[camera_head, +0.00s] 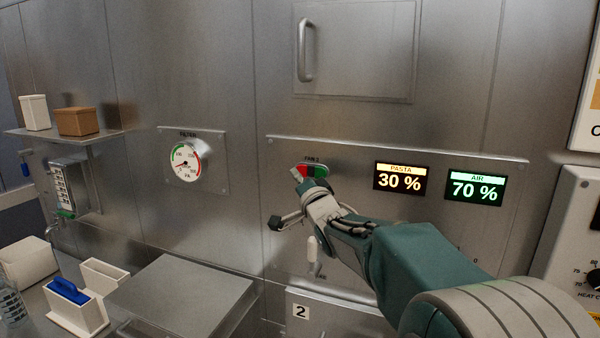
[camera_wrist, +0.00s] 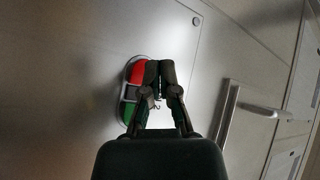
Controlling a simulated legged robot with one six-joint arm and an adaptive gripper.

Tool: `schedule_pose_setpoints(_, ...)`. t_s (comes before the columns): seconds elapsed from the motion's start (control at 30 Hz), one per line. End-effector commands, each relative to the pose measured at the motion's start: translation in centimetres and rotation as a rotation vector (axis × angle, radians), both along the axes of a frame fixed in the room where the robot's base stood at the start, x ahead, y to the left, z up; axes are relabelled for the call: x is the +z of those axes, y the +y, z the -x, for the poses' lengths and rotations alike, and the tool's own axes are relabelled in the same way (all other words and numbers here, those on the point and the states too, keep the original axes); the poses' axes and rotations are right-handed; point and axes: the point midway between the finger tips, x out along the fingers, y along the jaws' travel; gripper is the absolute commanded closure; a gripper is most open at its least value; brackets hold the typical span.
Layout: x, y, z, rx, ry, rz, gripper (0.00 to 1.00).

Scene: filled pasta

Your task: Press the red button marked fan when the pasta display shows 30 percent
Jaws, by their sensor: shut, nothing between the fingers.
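The pasta display (camera_head: 399,182) reads 30 % in the head view. The fan switch is an oval with a red button (camera_head: 304,169) on the left and a green one (camera_head: 321,171) on the right, under a small fan label. In the wrist view the red button (camera_wrist: 137,74) is above the green one (camera_wrist: 127,112). My gripper (camera_head: 299,179) is shut and empty, with its fingertips right at the red button's lower left edge in the head view. In the wrist view my gripper (camera_wrist: 160,70) overlaps the red button's side. I cannot tell whether it touches.
The air display (camera_head: 476,187) reads 70 %. A round filter gauge (camera_head: 186,162) is on the wall to the left. A white lever (camera_head: 314,250) is below the switch, partly near my arm. A handled door (camera_head: 355,50) is above. A steel box (camera_head: 180,295) stands lower left.

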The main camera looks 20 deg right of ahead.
Motion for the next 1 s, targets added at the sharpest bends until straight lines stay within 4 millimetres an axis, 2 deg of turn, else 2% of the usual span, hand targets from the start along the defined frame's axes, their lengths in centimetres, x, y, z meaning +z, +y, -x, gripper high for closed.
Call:
schedule_pose_setpoints(0.17, 0.0, 0.1, 0.2, 0.001, -0.001, 0.0, 1.0)
schedule_pose_setpoints(0.7, 0.0, 2.8, 3.8, 0.001, 0.0, 0.0, 1.0)
schedule_pose_setpoints(1.0, 0.0, 2.9, 4.0, 0.0, 0.0, 0.0, 1.0)
